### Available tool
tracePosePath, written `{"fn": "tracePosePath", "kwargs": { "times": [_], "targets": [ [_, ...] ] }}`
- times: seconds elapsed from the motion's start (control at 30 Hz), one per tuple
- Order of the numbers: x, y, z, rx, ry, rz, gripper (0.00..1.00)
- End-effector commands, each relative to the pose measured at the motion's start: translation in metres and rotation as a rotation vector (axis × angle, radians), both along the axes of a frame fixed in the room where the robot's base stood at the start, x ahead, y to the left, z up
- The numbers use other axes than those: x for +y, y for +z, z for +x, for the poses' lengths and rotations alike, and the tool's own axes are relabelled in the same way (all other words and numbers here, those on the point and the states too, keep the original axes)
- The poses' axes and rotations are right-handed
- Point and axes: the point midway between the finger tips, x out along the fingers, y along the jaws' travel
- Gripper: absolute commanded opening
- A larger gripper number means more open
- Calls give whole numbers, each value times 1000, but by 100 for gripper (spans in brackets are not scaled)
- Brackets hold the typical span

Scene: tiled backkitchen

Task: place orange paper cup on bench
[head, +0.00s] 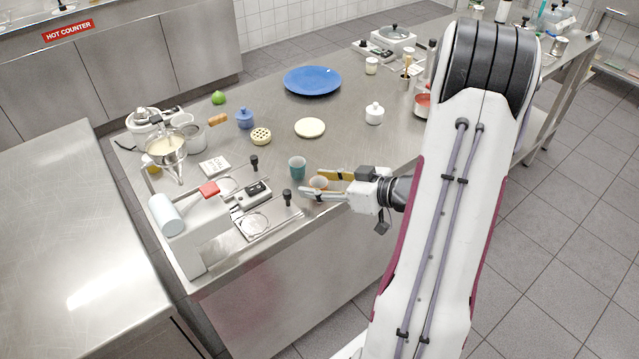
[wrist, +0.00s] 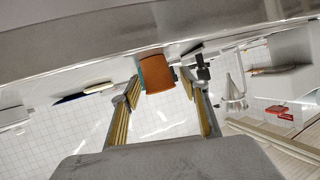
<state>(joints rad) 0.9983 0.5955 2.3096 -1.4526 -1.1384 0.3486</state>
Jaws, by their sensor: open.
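The small orange paper cup (head: 319,183) is near the bench's front edge, mostly hidden by the fingers. It appears to stand on the steel bench (head: 345,150); its base is not clearly visible. My gripper (head: 322,185) is open and lies level, reaching in from the right with one finger on either side of the cup. In the wrist view the orange cup (wrist: 160,73) sits between and slightly beyond the tips of my open gripper (wrist: 160,92). I see no clear contact between fingers and cup.
A teal cup (head: 297,168) stands just left and behind. A white machine (head: 185,235) with trays and black knobs is at the front left. A cream round lid (head: 310,128), a white lidded pot (head: 374,113) and a blue plate (head: 312,81) lie farther back, with bare steel between them.

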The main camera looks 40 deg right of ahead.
Motion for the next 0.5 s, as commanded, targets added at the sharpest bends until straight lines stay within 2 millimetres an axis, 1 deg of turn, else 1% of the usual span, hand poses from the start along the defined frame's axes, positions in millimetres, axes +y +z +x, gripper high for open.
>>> {"fn": "tracePosePath", "kwargs": {
  "times": [0.07,0.27,0.5],
  "targets": [
    [0,2,0,0,-1,-1,45],
    [-5,7,-12,0,-2,-2,45],
    [-14,17,-34,-1,-3,-2,45]
  ]
}}
